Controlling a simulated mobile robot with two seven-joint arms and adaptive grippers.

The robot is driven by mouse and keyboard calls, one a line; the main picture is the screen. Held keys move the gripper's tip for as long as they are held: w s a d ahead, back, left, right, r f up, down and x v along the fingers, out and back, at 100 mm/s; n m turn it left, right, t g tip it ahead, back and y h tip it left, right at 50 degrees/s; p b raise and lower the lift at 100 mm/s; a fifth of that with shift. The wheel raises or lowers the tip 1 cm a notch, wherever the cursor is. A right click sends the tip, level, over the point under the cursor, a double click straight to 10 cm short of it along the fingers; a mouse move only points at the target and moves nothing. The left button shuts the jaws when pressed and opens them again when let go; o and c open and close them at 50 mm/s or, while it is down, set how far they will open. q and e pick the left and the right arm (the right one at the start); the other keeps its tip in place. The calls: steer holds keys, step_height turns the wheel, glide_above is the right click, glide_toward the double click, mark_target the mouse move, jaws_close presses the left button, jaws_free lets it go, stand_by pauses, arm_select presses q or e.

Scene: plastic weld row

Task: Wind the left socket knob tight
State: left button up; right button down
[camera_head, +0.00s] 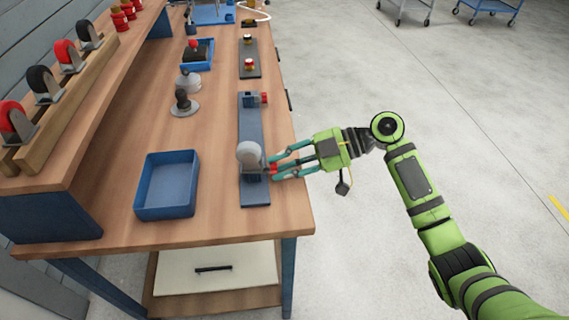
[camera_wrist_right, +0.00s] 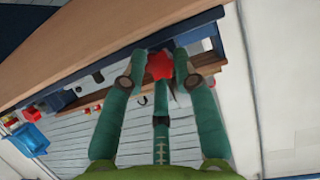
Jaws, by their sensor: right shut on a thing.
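A grey-blue base plate (camera_head: 253,133) lies along the bench's right edge, with a blue socket block at each end. The near block holds a pale round wheel (camera_head: 249,153) standing upright. A red star-shaped knob (camera_wrist_right: 159,65) is on the right side of the near block. My right gripper (camera_head: 272,166) reaches in from the right and is shut on this knob; the wrist view shows it between the fingertips. The far block has another red knob (camera_head: 264,97) with nothing touching it. I cannot tell how tight either knob is. My left gripper is out of view.
An empty blue tray (camera_head: 167,209) sits left of the plate. Metal stands (camera_head: 183,104), a small blue tray (camera_head: 209,65) and a dark plate with red-topped parts (camera_head: 249,69) are farther back. A raised wooden rack (camera_head: 75,87) holds several wheels.

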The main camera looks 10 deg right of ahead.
steer(key=shift+s+a+g, duration=0.1)
steer(key=shift+g, duration=0.2)
steer(key=c, duration=1.3)
jaws_free()
steer(key=shift+o, duration=0.2)
steer(key=v, duration=1.2)
steer(key=shift+s+r, duration=0.1)
